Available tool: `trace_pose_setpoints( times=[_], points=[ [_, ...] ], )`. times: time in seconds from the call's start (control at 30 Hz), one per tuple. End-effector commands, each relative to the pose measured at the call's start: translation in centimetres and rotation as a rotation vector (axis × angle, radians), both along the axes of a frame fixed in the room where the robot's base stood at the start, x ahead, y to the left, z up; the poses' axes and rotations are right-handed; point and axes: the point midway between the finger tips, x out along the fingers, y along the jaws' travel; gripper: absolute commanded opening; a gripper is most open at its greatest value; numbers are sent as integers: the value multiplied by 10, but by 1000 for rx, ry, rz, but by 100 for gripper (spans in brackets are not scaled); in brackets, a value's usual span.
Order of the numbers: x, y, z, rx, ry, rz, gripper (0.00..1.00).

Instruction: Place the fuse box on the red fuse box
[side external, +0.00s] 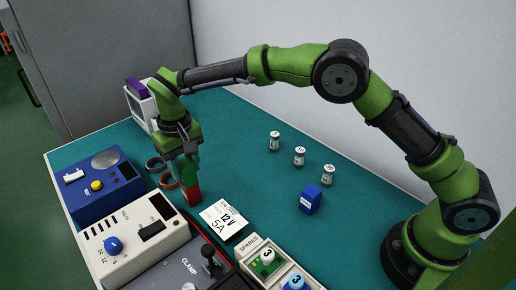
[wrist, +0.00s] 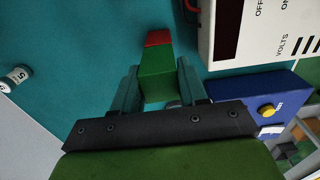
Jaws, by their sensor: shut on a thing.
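My gripper (side external: 187,168) points down at the left of the bench. In the wrist view its two fingers are shut on a green fuse box (wrist: 156,80), one on each side. The red fuse box (side external: 194,195) is directly under the fingers in the side view. It also shows in the wrist view (wrist: 158,38), just past the far end of the green box. The two boxes look in line and very close. I cannot tell for sure whether they touch. A blue fuse box (side external: 311,199) stands apart to the right.
A cream power supply (side external: 133,243) and a blue instrument (side external: 97,188) stand left of the red box. A white label card (side external: 224,221) lies to its right. A spares tray (side external: 252,242) is at the front. Several small white jars (side external: 299,157) stand farther back. The teal bench is clear between.

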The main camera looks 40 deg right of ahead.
Motion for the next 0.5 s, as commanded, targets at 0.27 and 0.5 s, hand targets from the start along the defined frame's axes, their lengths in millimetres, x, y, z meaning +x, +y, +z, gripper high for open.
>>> trace_pose_setpoints(
  times=[0.27, 0.5],
  points=[
    [0, 0, -1, 0, 1, 0, 68],
    [0, 0, 0, 0, 0, 0, 68]
  ],
)
